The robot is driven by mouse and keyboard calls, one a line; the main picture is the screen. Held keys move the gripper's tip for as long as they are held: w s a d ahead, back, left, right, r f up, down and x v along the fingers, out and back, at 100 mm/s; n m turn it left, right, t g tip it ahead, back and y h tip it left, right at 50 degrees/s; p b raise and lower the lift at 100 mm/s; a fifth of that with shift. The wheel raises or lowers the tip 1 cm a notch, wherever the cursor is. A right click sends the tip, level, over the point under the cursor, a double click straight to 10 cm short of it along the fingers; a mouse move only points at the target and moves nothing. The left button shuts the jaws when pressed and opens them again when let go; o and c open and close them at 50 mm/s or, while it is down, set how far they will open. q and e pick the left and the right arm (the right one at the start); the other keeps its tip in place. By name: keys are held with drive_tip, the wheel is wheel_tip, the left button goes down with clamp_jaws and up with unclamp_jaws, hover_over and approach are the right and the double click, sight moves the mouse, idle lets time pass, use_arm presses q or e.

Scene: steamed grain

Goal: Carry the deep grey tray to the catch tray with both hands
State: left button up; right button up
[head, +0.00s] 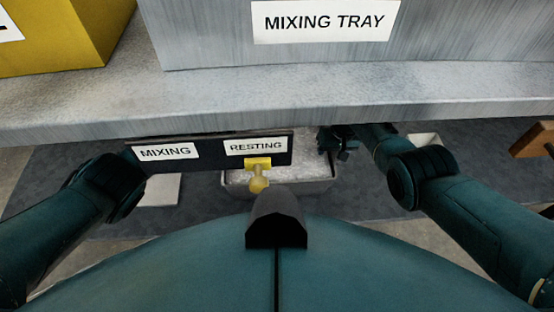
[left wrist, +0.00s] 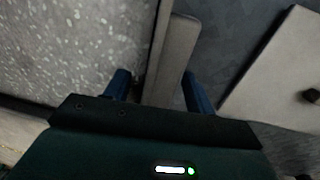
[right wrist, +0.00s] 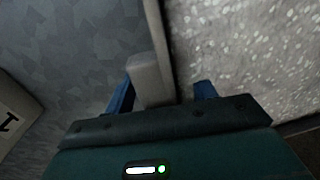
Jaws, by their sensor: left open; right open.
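The deep grey tray (head: 318,186) lies below the counter in the head view, partly hidden by a dark panel and my own body. Its inside looks pale and speckled. In the left wrist view my left gripper (left wrist: 158,90) is open, with a grey handle or rim piece (left wrist: 176,55) of the tray between its fingers. In the right wrist view my right gripper (right wrist: 163,95) is open around a similar grey piece (right wrist: 150,80). In the head view the right gripper (head: 338,145) is at the tray's right side; the left is hidden. I cannot identify the catch tray.
A grey counter edge (head: 300,100) runs above, with a block labelled MIXING TRAY (head: 200,40) and a yellow box (head: 70,40). A pale flat piece (head: 160,190) lies left.

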idle(0.3)
use_arm(q)
clamp_jaws()
use_arm(e)
clamp_jaws()
use_arm(q)
drive_tip(key=shift+f, duration=0.1)
idle(0.9)
drive_tip(key=shift+w+d+r, duration=0.1)
drive_tip(key=shift+w+r, duration=0.05)
drive_tip(key=shift+r, duration=0.2)
use_arm(e)
drive_tip(key=shift+w+a+r, duration=0.1)
drive_tip(key=shift+w+r, duration=0.05)
drive_tip(key=shift+r, duration=0.15)
